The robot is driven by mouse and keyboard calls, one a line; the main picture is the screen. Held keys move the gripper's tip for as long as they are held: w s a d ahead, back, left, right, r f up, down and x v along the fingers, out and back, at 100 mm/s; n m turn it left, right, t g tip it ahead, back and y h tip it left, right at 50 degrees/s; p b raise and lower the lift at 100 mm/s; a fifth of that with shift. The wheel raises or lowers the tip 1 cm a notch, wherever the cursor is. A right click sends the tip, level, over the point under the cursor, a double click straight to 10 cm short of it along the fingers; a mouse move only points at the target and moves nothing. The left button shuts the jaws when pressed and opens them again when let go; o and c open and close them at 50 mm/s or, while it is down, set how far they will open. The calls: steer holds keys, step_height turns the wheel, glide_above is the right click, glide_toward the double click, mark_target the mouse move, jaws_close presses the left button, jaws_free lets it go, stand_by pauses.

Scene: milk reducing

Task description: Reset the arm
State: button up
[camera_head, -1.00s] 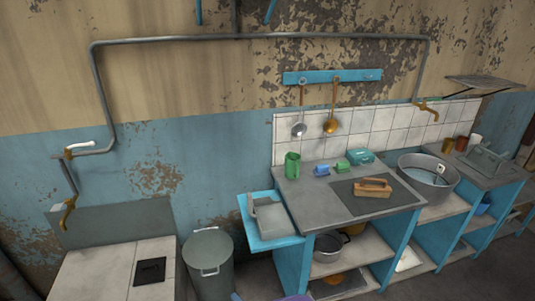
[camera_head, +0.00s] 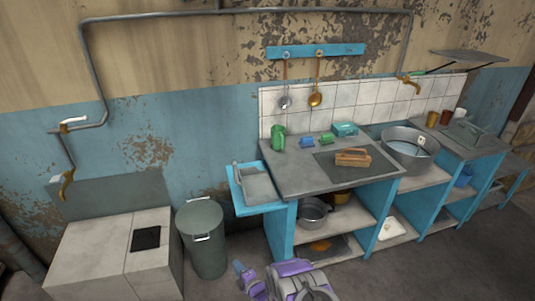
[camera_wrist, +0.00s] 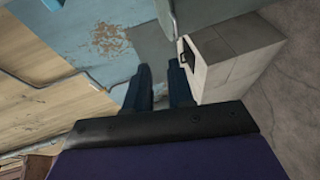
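My gripper (camera_wrist: 159,72) shows in the wrist view with its two dark fingers apart and nothing between them. Beyond the fingers are the blue wall and a pale tiled block. My purple and grey arm (camera_head: 292,282) is at the bottom centre of the head view, low in front of the counter and apart from it. The fingertips cannot be made out clearly in the head view.
A grey counter (camera_head: 285,178) on blue shelves holds a green mug (camera_head: 278,138), a wooden-handled tool (camera_head: 352,158) and a metal basin (camera_head: 409,146). A grey bin (camera_head: 203,240) stands beside the tiled block (camera_head: 95,255). Floor shows at the lower right.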

steer(key=w+d+r+m+g+h, duration=0.1)
steer(key=w+d+r+m+h, duration=0.3)
steer(key=r, duration=0.3)
steer(key=w+d+r+m+g+h, duration=0.1)
steer(key=w+d+r+m+g, duration=0.15)
steer(key=d+r, duration=0.45)
steer(key=s+d+r+m+g+h, duration=0.1)
steer(key=s+d+r+m+h, duration=0.15)
steer(key=d+r, duration=0.4)
steer(key=s+d+r+m+g+h, duration=0.1)
steer(key=s+d+r+m, duration=0.25)
steer(key=r, duration=0.55)
steer(key=s+d+r+m+g+h, duration=0.1)
steer(key=s+d+r+m+g, duration=0.15)
steer(key=s+r, duration=0.55)
steer(key=s+d+r+m+g+h, duration=0.1)
steer(key=s+d+r+m+g, duration=0.2)
steer(key=s, duration=0.8)
steer(key=s+r+m+g, duration=0.1)
steer(key=s+r+m, duration=0.2)
steer(key=s, duration=1.1)
steer(key=s+r+m+g+y, duration=0.1)
steer(key=s+r+m+g, duration=0.1)
steer(key=s, duration=1.3)
step_height(320, 180, up, 3)
steer(key=shift+a+f+m+g, duration=0.15)
steer(key=shift+m+g, duration=0.15)
steer(key=shift+m, duration=0.3)
